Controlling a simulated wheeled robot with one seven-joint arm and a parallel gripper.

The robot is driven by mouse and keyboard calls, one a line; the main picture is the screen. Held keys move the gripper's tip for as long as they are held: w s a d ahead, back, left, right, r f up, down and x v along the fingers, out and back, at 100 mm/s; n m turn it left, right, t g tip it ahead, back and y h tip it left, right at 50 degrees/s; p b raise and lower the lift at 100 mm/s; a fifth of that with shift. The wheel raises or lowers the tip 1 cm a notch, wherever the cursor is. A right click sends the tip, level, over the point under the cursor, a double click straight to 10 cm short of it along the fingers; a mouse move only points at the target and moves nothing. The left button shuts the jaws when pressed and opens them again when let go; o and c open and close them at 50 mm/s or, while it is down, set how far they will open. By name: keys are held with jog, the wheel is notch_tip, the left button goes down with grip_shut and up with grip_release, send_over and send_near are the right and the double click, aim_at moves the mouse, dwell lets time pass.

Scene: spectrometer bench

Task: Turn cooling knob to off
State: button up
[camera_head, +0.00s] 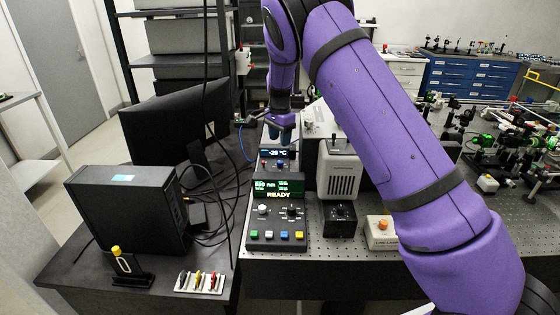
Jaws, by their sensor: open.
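The cooling unit (274,154) is a small dark box with a blue display reading about -29 °C. Small controls, one red, show on its front below the display; which one is the cooling knob is too small to tell. My gripper (278,135) hangs from my purple arm, just above and behind the top of this unit, pointing down. It is open, and nothing shows between its fingers. Its fingertips are small and partly hidden behind the unit. Whether they touch anything cannot be told.
A control box (278,212) with a green display reading READY stands in front of the cooling unit. A light-grey vented device (338,176) and a black knob box (340,220) stand close on the right. A monitor (176,125) and black computer (125,205) stand left, with loose cables.

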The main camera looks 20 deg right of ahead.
aim_at(280, 162)
notch_tip(280, 162, down, 9)
jog(key=shift+f, duration=0.15)
dwell(0.4)
grip_shut()
jog(key=shift+n, duration=0.4)
jog(key=n, duration=1.1)
jog(key=shift+n, duration=0.4)
